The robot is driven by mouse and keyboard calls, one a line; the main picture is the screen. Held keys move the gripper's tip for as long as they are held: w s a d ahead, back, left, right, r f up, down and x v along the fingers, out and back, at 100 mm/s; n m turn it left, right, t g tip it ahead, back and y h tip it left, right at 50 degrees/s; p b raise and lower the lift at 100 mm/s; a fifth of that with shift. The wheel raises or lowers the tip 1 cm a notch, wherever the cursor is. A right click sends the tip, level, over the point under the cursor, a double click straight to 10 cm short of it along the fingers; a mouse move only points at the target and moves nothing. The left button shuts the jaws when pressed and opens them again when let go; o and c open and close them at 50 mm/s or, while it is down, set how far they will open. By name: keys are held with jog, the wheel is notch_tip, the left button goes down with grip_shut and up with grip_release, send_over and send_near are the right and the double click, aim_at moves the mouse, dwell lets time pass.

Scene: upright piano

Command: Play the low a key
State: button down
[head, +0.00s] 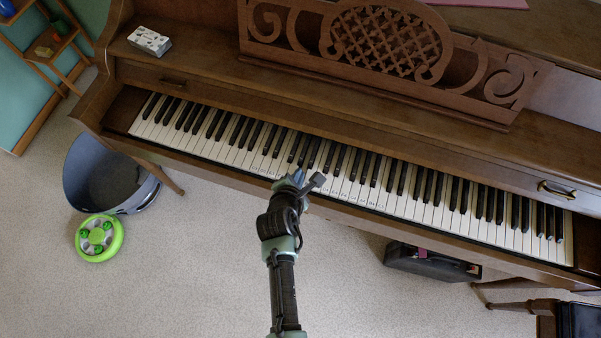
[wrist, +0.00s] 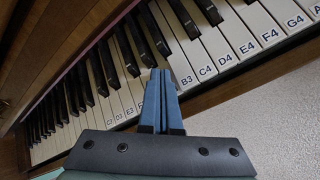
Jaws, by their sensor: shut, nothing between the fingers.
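The piano keyboard (head: 240,158) runs across the brown upright piano (head: 330,118). In the wrist view, white keys carry letter labels: B3 (wrist: 186,78) just right of my fingers, then C4 (wrist: 206,71) and D4 (wrist: 226,58). Smaller labels (wrist: 119,118) to the left are hard to read. My gripper (wrist: 160,75) is shut and empty, its blue fingers pointing at the keyboard. The fingers hide the keys just left of B3, so no A label shows there. In the head view my gripper (head: 298,177) is at the keyboard's front edge, near the middle. I cannot tell whether it touches a key.
A carved music stand (head: 385,42) rises behind the keys. A patterned box (head: 149,41) sits on the piano's left top. A grey bin (head: 80,170) and green round toy (head: 99,238) are on the carpet at left. A dark case (head: 430,264) is under the keyboard.

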jog(key=shift+r, duration=0.15)
jog(key=shift+r+p, duration=0.9)
jog(key=shift+p, duration=0.25)
notch_tip(320, 180, up, 5)
jog(key=p, duration=0.5)
